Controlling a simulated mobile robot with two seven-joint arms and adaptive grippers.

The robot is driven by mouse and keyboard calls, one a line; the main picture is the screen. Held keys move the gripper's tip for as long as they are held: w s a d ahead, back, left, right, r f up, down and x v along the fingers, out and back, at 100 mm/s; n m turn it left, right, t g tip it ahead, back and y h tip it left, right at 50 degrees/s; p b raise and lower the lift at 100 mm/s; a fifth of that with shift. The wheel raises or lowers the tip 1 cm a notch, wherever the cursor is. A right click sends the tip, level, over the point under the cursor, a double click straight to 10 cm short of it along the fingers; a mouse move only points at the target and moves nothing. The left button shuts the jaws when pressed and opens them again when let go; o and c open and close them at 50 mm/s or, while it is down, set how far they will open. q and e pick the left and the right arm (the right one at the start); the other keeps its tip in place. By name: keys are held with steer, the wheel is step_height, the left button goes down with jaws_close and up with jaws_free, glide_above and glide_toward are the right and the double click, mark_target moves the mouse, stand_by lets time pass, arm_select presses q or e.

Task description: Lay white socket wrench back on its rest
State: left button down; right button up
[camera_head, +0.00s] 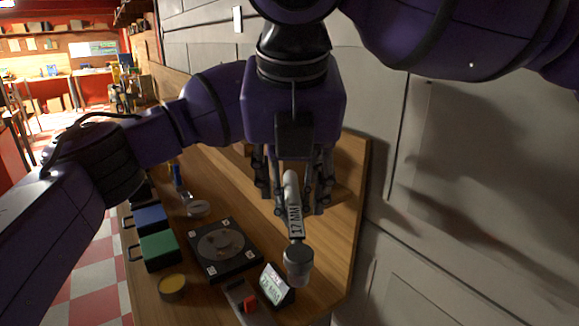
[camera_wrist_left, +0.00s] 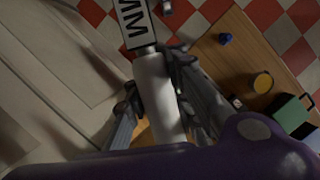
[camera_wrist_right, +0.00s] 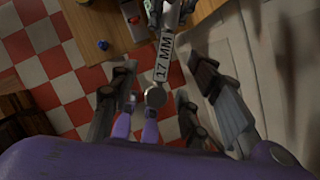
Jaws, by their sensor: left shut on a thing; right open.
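The white socket wrench (camera_head: 290,190) has a label reading 17 MM and a grey socket end pointing down in the head view. My left gripper (camera_wrist_left: 158,85) is shut on its white handle, as the left wrist view shows. In the head view that gripper is mostly hidden behind my right one. My right gripper (camera_head: 292,205) is open, with its fingers on either side of the wrench in the picture. The right wrist view shows the wrench (camera_wrist_right: 163,55) beyond these open fingers; contact cannot be told. I cannot pick out the rest with certainty.
The wooden bench (camera_head: 335,240) holds a black plate with a round part (camera_head: 222,247), a green box (camera_head: 158,250), a blue box (camera_head: 150,219), a yellow-topped tin (camera_head: 172,288), a small display (camera_head: 274,285) and a red piece (camera_head: 250,304). A panelled wall (camera_head: 465,200) stands at right.

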mark_target(290, 219)
steer(key=x, duration=0.9)
steer(key=shift+w+f, duration=0.15)
steer(key=shift+f, duration=0.1)
steer(key=c, duration=0.8)
arm_select(q)
steer(key=shift+d, duration=0.1)
arm_select(e)
steer(key=shift+a, duration=0.15)
jaws_close()
arm_select(q)
steer(key=c, duration=1.7)
jaws_free()
arm_select(e)
steer(key=shift+r, duration=0.1)
arm_select(q)
steer(key=shift+o, duration=1.5)
